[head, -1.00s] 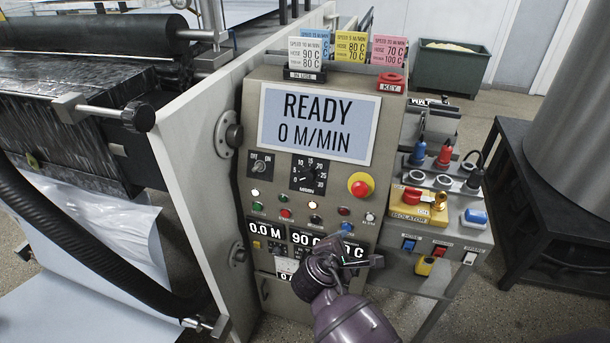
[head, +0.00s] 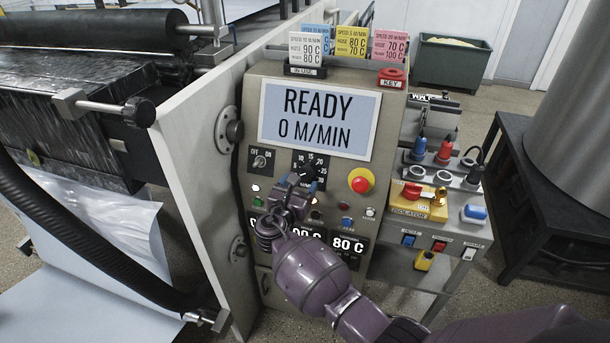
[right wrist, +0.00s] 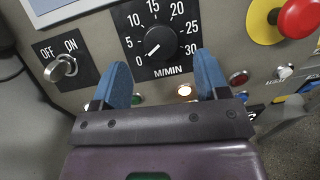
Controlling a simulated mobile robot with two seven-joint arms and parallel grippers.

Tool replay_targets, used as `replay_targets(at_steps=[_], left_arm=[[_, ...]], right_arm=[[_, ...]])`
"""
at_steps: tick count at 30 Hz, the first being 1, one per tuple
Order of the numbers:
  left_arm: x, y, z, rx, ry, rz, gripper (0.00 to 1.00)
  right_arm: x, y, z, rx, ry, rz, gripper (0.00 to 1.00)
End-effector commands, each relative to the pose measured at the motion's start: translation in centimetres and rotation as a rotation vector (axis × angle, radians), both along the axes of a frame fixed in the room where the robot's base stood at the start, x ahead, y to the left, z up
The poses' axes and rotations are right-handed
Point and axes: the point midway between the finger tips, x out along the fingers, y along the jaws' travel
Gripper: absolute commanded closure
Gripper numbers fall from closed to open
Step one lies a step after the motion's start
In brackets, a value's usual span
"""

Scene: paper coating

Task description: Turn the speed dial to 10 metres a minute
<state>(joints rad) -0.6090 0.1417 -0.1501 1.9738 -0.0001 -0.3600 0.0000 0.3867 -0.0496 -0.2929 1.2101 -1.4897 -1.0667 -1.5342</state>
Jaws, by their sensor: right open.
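The speed dial (right wrist: 160,43) is a black knob on a black plate marked 0 to 30 M/MIN. In the right wrist view its white pointer line points to the lower left, near 0. In the head view the dial (head: 308,170) is partly covered by my right gripper (head: 302,182). In the right wrist view the two blue fingers of this gripper (right wrist: 207,78) are apart and empty, just below the dial, one towards each side. They do not appear to touch the knob. The panel screen (head: 318,121) reads READY, 0 M/MIN. My left gripper is not in view.
A red emergency stop on a yellow ring (head: 361,181) is to the right. Lamps and buttons sit below, with number displays (head: 347,247) under them. Job cards (head: 352,40) stand on top.

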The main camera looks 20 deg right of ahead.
Motion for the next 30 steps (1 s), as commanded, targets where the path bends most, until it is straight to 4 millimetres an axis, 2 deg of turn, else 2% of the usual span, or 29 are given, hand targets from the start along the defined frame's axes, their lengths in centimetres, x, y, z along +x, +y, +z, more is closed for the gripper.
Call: replay_targets(at_steps=[3,9,21,30], left_arm=[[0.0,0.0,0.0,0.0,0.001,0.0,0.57],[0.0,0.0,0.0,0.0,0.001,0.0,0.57],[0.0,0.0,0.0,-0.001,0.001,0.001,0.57],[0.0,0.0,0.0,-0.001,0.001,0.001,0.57]], right_arm=[[1.5,-1.2,0.1,-0.003,0.0,0.0,0.32],[3.0,-2.3,0.0,0.0,0.0,0.0,0.32],[3.4,-2.7,0.0,0.001,0.0,0.0,0.32],[3.3,-2.7,0.0,0.001,0.0,0.0,0.78]])
